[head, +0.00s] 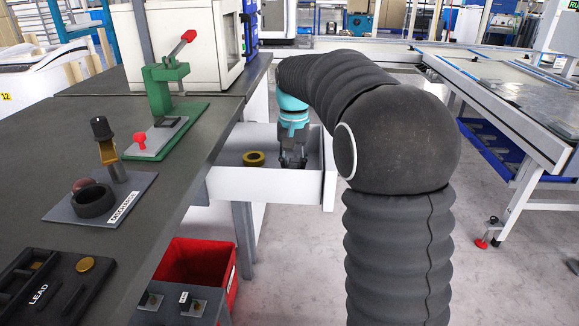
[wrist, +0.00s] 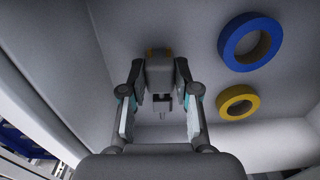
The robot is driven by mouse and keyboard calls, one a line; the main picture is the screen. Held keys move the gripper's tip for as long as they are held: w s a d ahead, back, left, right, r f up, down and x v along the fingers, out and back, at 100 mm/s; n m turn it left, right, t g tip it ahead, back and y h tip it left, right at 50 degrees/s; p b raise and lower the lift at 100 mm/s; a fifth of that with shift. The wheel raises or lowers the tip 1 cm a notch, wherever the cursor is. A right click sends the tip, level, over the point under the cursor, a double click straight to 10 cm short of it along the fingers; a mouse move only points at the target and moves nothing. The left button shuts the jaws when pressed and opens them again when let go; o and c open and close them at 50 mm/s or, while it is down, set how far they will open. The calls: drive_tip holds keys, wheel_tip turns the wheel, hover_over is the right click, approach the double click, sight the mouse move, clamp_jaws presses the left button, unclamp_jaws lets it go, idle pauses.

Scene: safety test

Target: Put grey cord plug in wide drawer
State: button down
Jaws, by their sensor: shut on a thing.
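The wide drawer (head: 262,186) is pulled open under the bench, with pale walls and a grey floor. My gripper (head: 292,160) points down inside it, toward its right end. In the wrist view my gripper (wrist: 158,88) is shut on the grey cord plug (wrist: 160,72), a small grey block with an orange-brown edge and prongs. The plug is over the drawer floor (wrist: 190,20); I cannot tell whether it touches it. The head view does not show the plug clearly behind the fingers.
In the drawer lie a yellow ring (wrist: 238,102) and a blue ring (wrist: 250,41), right of the plug in the wrist view. The bench (head: 215,150) is above, holding a green lever press (head: 168,90). A red bin (head: 200,262) stands below.

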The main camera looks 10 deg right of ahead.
drive_tip(key=shift+f, duration=0.1)
drive_tip(key=c, duration=0.8)
unclamp_jaws()
drive_tip(key=shift+c, duration=0.2)
